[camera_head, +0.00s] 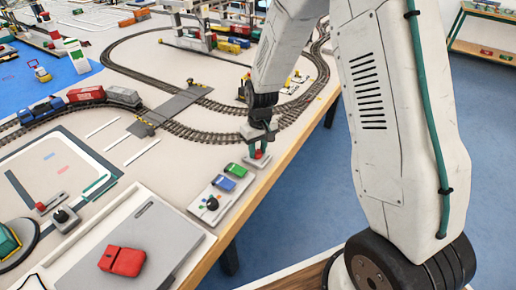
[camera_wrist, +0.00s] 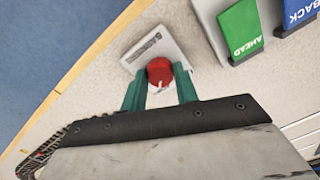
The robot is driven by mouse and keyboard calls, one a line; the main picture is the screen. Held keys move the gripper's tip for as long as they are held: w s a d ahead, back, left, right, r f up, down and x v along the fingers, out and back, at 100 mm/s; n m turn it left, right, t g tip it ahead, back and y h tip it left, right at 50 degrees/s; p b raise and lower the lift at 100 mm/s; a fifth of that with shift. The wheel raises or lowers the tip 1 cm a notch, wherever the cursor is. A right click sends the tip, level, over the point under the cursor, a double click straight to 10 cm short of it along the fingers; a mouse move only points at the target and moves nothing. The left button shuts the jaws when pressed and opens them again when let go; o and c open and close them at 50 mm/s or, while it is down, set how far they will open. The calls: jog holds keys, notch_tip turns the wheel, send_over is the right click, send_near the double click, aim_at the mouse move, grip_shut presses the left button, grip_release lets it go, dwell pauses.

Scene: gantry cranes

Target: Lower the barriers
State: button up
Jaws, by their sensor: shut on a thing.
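My gripper (camera_head: 259,143) is at the table's right edge, its jaws closed around a red knob (camera_head: 258,154). In the wrist view the red knob (camera_wrist: 160,71) sits between the two green fingers (camera_wrist: 160,88). The knob is on a small light-grey base plate (camera_wrist: 147,46) with a printed label I cannot read. The level crossing (camera_head: 178,106) is a grey road strip across the track, with small yellow-and-dark posts (camera_head: 196,84) at its far end. The barrier arms are too small to make out.
A green AHEAD block (camera_wrist: 240,30) and a blue BACK block (camera_wrist: 298,12) stand close to the knob's plate. A control panel with a black knob (camera_head: 212,203) is nearby. A train (camera_head: 86,95) stands on the track left of the crossing.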

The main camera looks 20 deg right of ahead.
aim_at(259, 151)
jog(key=shift+w, duration=0.15)
dwell(0.3)
jog(key=o, duration=1)
jog(key=shift+c, duration=0.2)
jog(key=r, duration=0.8)
jog(key=shift+d, duration=0.2)
jog(key=s+d+r, duration=0.1)
jog(key=s+r, duration=0.6)
jog(key=s, duration=0.3)
jog(key=s+d+r+m+t, duration=0.1)
jog(key=s+r, duration=0.5)
jog(key=s, duration=0.4)
jog(key=s+d+r+m, duration=0.1)
jog(key=s+r, duration=0.6)
jog(key=s, duration=0.3)
jog(key=shift+s+r+t+h, duration=0.25)
jog(key=shift+r+t+h, duration=0.05)
jog(key=shift+r, duration=0.05)
